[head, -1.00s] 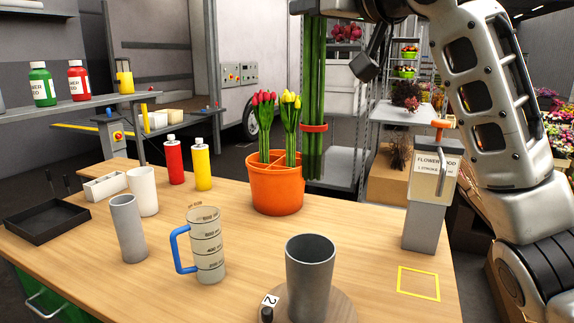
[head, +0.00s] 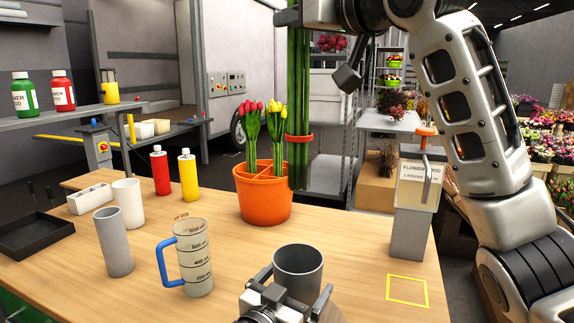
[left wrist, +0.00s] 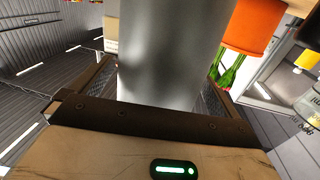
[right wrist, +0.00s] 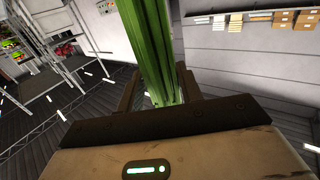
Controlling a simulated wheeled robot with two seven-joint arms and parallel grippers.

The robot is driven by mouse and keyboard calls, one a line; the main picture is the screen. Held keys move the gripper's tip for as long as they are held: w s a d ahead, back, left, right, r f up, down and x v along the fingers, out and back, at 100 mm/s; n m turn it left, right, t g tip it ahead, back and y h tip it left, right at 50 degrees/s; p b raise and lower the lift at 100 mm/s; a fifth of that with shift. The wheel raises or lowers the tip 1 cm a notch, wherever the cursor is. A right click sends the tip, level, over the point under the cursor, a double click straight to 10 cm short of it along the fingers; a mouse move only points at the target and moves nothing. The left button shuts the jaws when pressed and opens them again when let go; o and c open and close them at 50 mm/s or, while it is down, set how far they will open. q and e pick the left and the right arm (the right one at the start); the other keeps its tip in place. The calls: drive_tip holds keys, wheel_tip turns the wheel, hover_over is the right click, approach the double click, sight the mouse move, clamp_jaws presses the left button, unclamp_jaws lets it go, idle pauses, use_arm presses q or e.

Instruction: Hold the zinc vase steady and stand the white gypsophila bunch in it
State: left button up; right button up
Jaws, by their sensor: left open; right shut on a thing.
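The grey zinc vase (head: 298,262) stands upright at the front of the table. My left gripper (head: 294,287) is open, with its fingers on either side of the vase; the left wrist view shows the vase's grey wall (left wrist: 168,50) between the fingers, and contact cannot be told. My right gripper (head: 291,17) is shut on a bunch of long green stems (head: 299,90) with a red band, held upright above the table behind the vase. The stems also show in the right wrist view (right wrist: 155,45). The bunch's blooms are out of view above.
An orange pot (head: 264,196) with red and yellow tulips stands close to the hanging stems. A measuring jug (head: 194,258) and a grey cylinder (head: 113,242) stand left of the vase. A flower food dispenser (head: 413,205) and a yellow-outlined square (head: 407,291) are at right.

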sight(310, 83)
use_arm(q)
drive_tip(key=shift+w+d, duration=0.1)
drive_tip(key=shift+w, duration=0.05)
drive_tip(key=c, duration=1.4)
use_arm(e)
wheel_tip(310, 83, down, 8)
drive_tip(key=n+g+y, duration=0.1)
drive_tip(key=g+y, duration=0.1)
drive_tip(key=n+g+y, duration=0.1)
drive_tip(key=n+g, duration=0.1)
drive_tip(key=shift+f+n+y, duration=0.2)
drive_tip(key=shift+n+y, duration=0.1)
drive_tip(key=shift+y, duration=0.1)
drive_tip(key=shift+s+d+f+g+y, duration=0.1)
drive_tip(key=shift+f+g+y, duration=0.15)
drive_tip(key=shift+g+y, duration=0.05)
